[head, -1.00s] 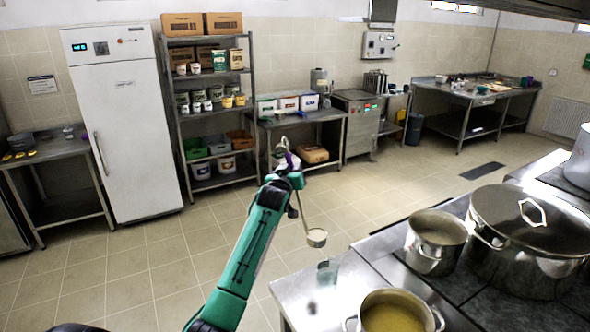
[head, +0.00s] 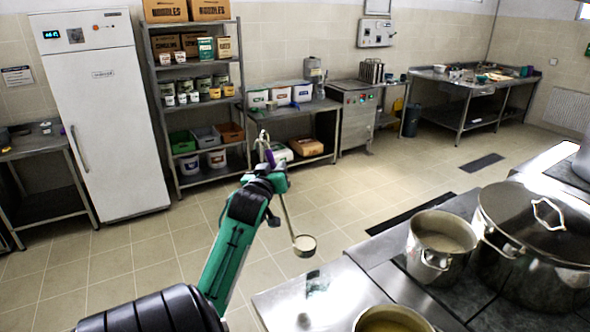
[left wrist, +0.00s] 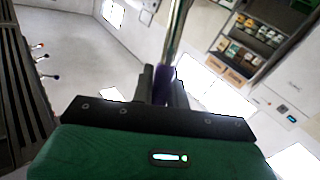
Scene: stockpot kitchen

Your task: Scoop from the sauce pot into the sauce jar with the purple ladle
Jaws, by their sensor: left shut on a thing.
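My left gripper (head: 268,172) is shut on the purple grip of the ladle; its fingers (left wrist: 165,88) also show in the left wrist view. The purple ladle's steel bowl (head: 304,246) hangs low at the end of its long shaft, with something pale inside. The bowl is above and left of a clear jar (head: 318,284) near the counter's left edge. An open pot of pale contents (head: 438,244) stands on the stove, and another open pot of yellowish contents (head: 392,322) is cut off at the bottom. I cannot tell which is the sauce pot. My right gripper is not seen.
A large lidded stockpot (head: 530,255) stands right of the pale pot. The steel counter (head: 350,292) has a small dark thing at its front edge. Open tiled floor lies left of it; a fridge (head: 108,120) and shelves stand far back.

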